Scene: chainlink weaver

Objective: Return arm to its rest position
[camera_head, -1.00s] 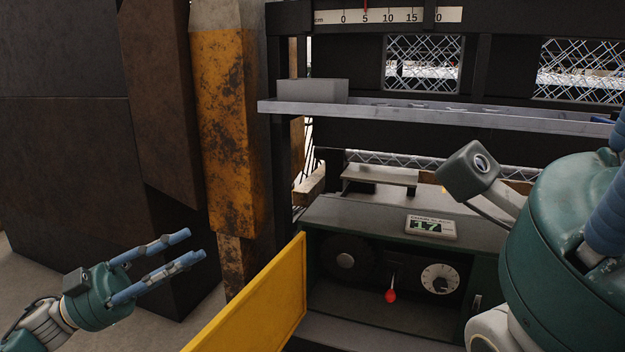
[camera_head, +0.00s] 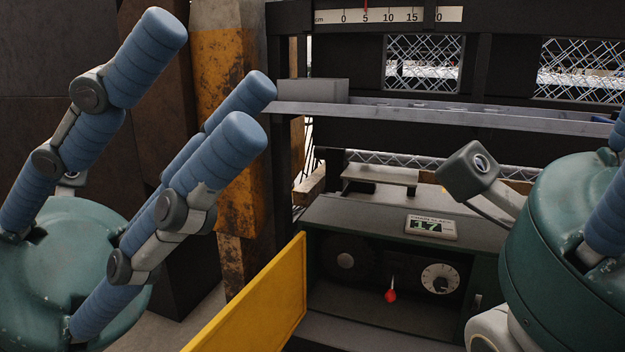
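My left gripper (camera_head: 205,80) is large and close to the camera at the left. Its blue padded fingers point up and to the right and are spread apart, with nothing between them. Its green palm (camera_head: 60,270) fills the lower left corner. My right gripper (camera_head: 560,230) is partly in view at the right edge; its green body and a piece of blue finger show, but its fingertips are cut off by the frame.
A yellow door (camera_head: 255,300) stands open in front of a dark green cabinet (camera_head: 470,238) with a dial (camera_head: 440,277) and a red-tipped lever (camera_head: 391,296). A grey rail (camera_head: 430,114) runs above. A rusty yellow post (camera_head: 228,75) stands behind my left gripper.

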